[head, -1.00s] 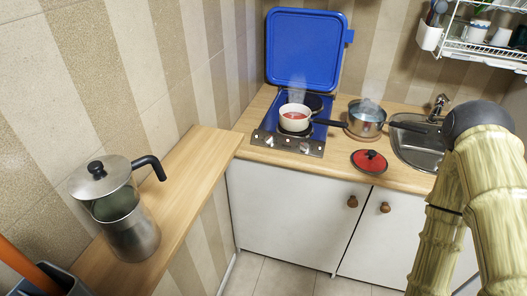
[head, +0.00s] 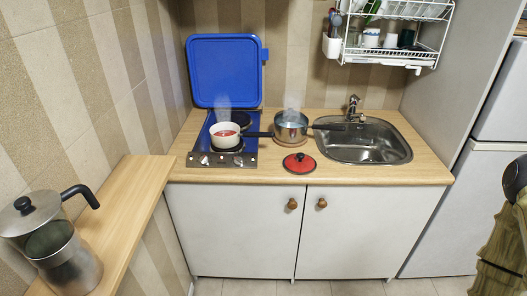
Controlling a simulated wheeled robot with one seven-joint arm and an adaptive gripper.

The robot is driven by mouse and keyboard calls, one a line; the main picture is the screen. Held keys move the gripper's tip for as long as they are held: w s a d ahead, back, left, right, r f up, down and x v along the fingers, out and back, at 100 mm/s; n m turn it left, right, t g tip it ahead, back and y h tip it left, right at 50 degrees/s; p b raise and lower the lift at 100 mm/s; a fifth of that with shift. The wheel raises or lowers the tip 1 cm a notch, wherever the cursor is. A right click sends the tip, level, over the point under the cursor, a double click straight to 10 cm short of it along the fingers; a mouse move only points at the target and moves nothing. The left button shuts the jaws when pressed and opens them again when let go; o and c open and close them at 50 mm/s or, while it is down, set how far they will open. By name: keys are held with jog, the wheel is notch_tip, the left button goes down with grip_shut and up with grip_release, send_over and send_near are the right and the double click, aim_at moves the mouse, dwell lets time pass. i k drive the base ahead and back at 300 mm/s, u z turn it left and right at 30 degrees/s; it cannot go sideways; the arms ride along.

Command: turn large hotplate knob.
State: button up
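The blue hob (head: 208,141) sits at the left of the counter, with its blue lid (head: 224,72) standing open against the wall. The hob's front panel (head: 221,160) carries small knobs; I cannot tell which one is the large hotplate knob. A white pan (head: 225,134) with red contents steams on the front hotplate, its dark handle pointing right. A dark hotplate behind it is partly hidden. My gripper is not in view; only part of my arm shows at the right edge, well away from the hob.
A steaming steel pot (head: 291,126) and a red lid (head: 299,163) lie right of the hob. The sink (head: 362,143) is further right, below a dish rack (head: 386,48). A metal press jug (head: 55,245) stands on the left ledge (head: 130,203). Floor before the cupboards is clear.

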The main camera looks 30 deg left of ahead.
aim_at(204, 160)
jog(key=z, duration=1.25)
jog(key=i, duration=1.25)
jog(key=u, duration=3.05)
